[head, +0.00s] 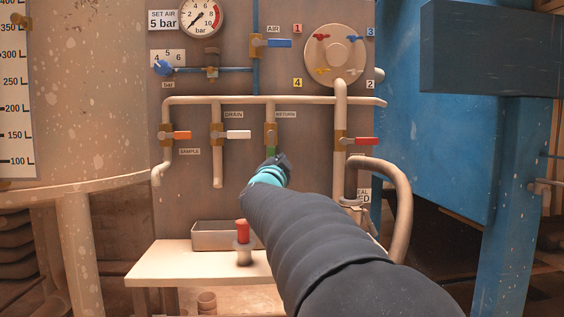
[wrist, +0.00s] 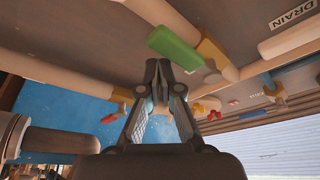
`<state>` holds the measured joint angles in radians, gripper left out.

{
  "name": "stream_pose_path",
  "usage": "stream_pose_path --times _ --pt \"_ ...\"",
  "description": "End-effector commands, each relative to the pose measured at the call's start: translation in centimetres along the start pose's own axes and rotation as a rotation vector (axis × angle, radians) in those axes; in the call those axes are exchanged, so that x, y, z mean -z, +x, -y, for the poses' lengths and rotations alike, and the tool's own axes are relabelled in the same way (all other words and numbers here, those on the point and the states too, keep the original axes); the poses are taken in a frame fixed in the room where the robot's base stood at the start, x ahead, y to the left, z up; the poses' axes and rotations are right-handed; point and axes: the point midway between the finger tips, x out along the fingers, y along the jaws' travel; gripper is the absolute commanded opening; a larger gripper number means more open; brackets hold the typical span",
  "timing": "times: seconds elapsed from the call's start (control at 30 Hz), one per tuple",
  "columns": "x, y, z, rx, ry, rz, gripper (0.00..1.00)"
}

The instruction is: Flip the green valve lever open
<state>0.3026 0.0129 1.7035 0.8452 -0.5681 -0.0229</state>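The green valve lever (head: 271,152) is on the brass valve (head: 270,134) of the pipe labelled RETURN. It points down along the pipe, and its lower part is hidden behind my gripper (head: 272,163). In the wrist view the green lever (wrist: 173,47) lies just beyond the tips of my gripper (wrist: 166,68), close to them. I cannot tell whether they touch. The fingers come together at the tips with nothing seen between them, so the gripper is shut.
An orange lever (head: 182,135) and a white lever (head: 238,134) are on valves to the left. A red lever (head: 366,141) is to the right, above a curved hose (head: 401,205). A white shelf (head: 160,264) with a metal tray (head: 202,240) and a red-capped object (head: 243,232) is below.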

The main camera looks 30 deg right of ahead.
Motion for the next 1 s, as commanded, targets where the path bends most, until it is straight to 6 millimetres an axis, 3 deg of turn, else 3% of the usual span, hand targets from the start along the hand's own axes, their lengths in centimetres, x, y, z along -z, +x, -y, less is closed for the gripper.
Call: stream_pose_path --times 0.03,0.27,0.53,1.0 --pt "-0.8 -0.1 0.1 0.003 -0.003 0.018 0.00" --pt "-0.8 0.0 -0.2 0.005 -0.002 0.020 0.00" --pt "1.9 1.3 -3.0 0.002 0.001 0.006 0.00" --pt "2.8 -6.9 -0.2 0.010 0.007 0.011 0.00"
